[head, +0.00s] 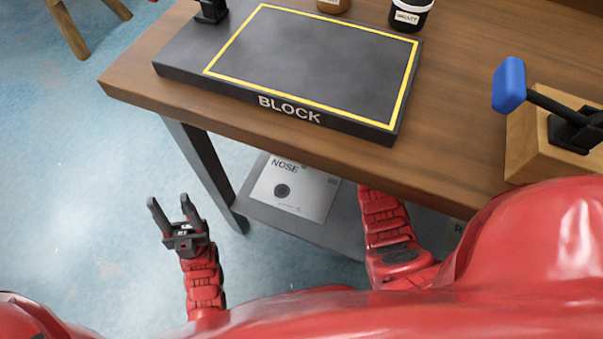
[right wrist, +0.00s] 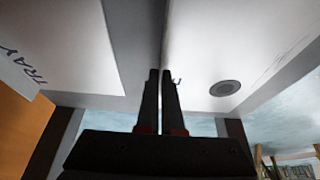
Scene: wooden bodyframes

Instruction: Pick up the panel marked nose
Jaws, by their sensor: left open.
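The panel marked nose (head: 308,193) is a pale flat sheet with black "NOSE" lettering and a dark round spot. In the head view it lies on the grey shelf under the table, its far part hidden by the tabletop. My left gripper (head: 172,217) is open and empty, left of the table leg and apart from the panel. My right arm reaches under the table just right of the panel, its gripper hidden there. In the right wrist view, my right gripper (right wrist: 161,78) has its fingers close together, beside a pale surface with a dark disc. Whether they hold an edge is unclear.
The wooden table (head: 450,160) overhangs the shelf (head: 330,236). On it lie a black slab marked BLOCK (head: 180,72), a dark jar (head: 408,18) and a wooden block with a blue-handled clamp (head: 508,85). A dark table leg (head: 203,165) stands between left gripper and shelf. Floor at left is open.

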